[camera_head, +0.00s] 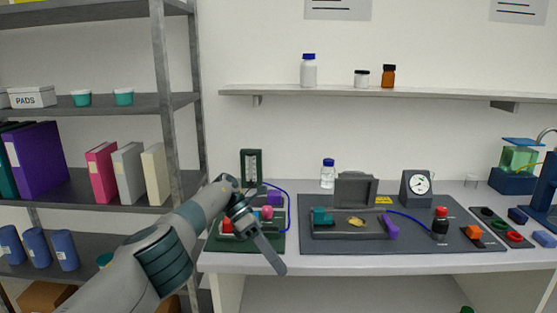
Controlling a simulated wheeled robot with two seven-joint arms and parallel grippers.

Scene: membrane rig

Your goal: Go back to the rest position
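My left arm reaches in from the lower left, and its gripper (268,250) hangs over the front left part of the bench, in front of a dark green mat (277,244). The fingers look like one grey bar from this side, so I cannot tell whether they are open or shut. No held object shows. A grey case with a raised lid (356,189) stands on a dark mat to the right. My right gripper is not in view.
A dial gauge (417,187) stands behind. A shelf rack (160,70) is at left. The bench's front edge is clear.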

